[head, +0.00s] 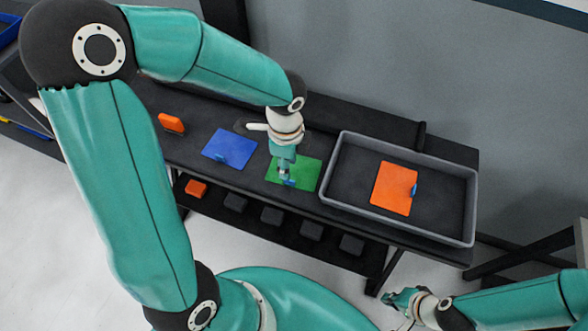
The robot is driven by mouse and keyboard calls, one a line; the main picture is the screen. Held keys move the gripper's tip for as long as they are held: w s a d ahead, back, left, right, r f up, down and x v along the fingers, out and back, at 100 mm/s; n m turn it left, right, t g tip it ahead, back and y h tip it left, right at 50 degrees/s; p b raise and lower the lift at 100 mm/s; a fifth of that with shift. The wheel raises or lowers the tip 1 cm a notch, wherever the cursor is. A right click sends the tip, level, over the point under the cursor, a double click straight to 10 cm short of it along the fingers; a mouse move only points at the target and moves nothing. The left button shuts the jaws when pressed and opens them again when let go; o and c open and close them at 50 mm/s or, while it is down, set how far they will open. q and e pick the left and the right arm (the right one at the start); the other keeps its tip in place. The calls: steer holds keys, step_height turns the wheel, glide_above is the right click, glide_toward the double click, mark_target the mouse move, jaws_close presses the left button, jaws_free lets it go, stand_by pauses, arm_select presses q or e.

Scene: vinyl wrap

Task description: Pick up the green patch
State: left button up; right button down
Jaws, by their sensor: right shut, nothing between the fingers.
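The green patch (309,173) lies flat on the dark table, just left of the grey tray. A small blue tab (291,183) shows near its front edge. My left gripper (284,177) points down over the patch with its fingertips right at the tab. The fingers are too small to tell whether they are open or closed on it, and they hide part of the patch. My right gripper (393,299) is shut and empty, low in front of the table at the bottom right.
A blue patch (230,143) lies left of the green one. An orange patch (390,187) lies in the grey tray (333,160). An orange block (171,123) stands at the table's left. A lower shelf holds several dark blocks (271,215) and an orange one (196,188).

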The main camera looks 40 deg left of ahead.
mark_target(294, 168)
arm_select(q)
steer(key=shift+w+f, duration=0.15)
steer(key=shift+f, duration=1.8)
steer(key=shift+w+f, duration=0.1)
steer(key=shift+f, duration=1.8)
jaws_close()
